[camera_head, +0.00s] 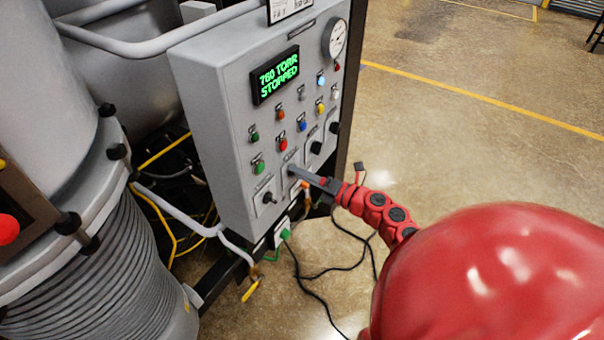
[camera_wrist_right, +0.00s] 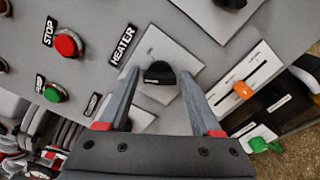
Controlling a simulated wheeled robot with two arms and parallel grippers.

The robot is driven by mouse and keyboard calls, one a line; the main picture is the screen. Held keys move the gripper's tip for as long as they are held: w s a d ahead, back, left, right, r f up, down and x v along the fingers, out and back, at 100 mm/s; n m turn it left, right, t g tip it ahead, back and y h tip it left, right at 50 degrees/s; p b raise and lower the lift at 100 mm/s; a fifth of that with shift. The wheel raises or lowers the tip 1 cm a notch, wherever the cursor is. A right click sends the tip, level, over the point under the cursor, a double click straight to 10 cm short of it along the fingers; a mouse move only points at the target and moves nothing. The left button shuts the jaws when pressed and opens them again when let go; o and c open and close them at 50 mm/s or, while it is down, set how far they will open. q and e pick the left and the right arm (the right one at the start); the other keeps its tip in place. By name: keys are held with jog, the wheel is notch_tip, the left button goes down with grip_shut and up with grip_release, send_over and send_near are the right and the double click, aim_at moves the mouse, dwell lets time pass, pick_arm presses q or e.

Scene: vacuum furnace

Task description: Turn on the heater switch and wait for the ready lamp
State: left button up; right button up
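The heater switch (camera_wrist_right: 158,73) is a black knob on a light plate, with a HEATER label above left of it in the right wrist view. My right gripper (camera_wrist_right: 159,76) is open, its two grey fingers on either side of the knob with a visible gap to each. In the head view my right gripper (camera_head: 299,172) reaches the front of the grey control panel (camera_head: 215,100), at its lower middle. I cannot read which is the ready lamp. My left gripper is out of view.
The panel display (camera_head: 277,75) reads 760 TORR STOPPED. A red STOP button (camera_wrist_right: 67,43) and a green button (camera_wrist_right: 54,92) are left of the heater knob. Other black knobs (camera_head: 268,197) flank it. An orange-handled slider (camera_wrist_right: 243,90) is right. Cables lie on the floor below.

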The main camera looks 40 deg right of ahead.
grip_shut()
jog(key=shift+m+p, duration=2.3)
jog(key=shift+m, duration=3.7)
jog(key=shift+f, duration=0.1)
jog(key=shift+o, duration=1.6)
grip_release()
